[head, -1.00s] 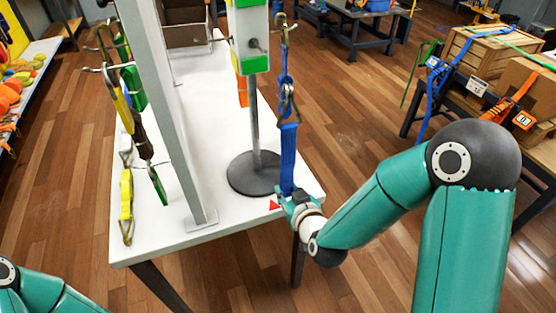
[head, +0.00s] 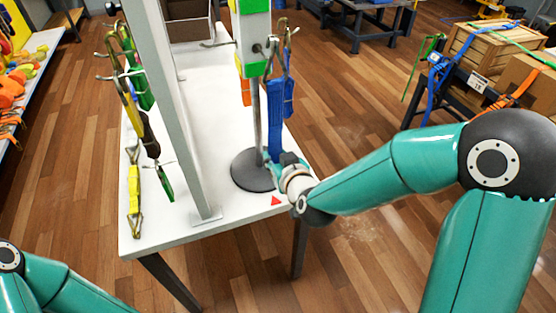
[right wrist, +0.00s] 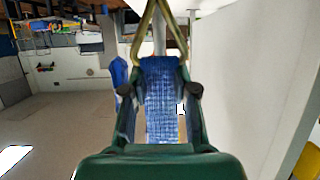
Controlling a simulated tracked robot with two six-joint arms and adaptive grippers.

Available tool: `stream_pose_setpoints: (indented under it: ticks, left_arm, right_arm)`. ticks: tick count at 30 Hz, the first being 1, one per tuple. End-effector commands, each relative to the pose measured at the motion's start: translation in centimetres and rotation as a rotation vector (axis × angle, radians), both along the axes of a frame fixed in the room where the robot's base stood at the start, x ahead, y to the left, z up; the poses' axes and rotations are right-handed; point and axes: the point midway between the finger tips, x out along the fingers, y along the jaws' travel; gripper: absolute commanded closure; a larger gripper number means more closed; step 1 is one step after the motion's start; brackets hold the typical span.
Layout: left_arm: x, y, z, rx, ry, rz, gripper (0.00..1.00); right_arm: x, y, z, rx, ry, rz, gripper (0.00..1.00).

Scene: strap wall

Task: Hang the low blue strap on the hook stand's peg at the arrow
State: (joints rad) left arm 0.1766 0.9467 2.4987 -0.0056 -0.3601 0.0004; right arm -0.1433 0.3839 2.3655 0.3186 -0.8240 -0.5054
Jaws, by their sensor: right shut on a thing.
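The blue strap (head: 275,125) hangs upright in front of the hook stand's pole, with its metal hook (head: 284,42) at the top. My right gripper (head: 278,163) is shut on its lower end. The right wrist view shows the blue webbing (right wrist: 160,100) between my fingers (right wrist: 160,92) and a brassy wire loop (right wrist: 158,32) at its end. The hook stand (head: 255,25) has a white and green head, pegs and a round dark base (head: 252,171). The strap's hook is beside a right-hand peg; I cannot tell whether it rests on it. A red arrow (head: 277,201) marks the table's front edge. My left gripper is out of view.
A grey upright post (head: 172,110) stands on the white table (head: 170,228), left of the stand. Yellow, green and dark straps (head: 134,190) hang left of it. Wooden crates (head: 480,60) stand on a bench at the right. Open floor lies between.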

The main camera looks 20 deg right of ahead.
Motion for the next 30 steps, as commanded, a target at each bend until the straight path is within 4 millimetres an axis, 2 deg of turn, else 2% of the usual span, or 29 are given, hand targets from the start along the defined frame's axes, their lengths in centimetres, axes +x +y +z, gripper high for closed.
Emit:
stream_pose_setpoints:
  ticks: [27,30]
  left_arm:
    - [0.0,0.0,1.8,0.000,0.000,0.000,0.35]
    - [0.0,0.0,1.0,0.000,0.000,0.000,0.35]
  right_arm:
    - [5.6,0.1,-0.3,0.001,-0.002,0.000,1.00]
    - [6.0,0.1,-1.0,0.001,-0.003,-0.001,1.00]
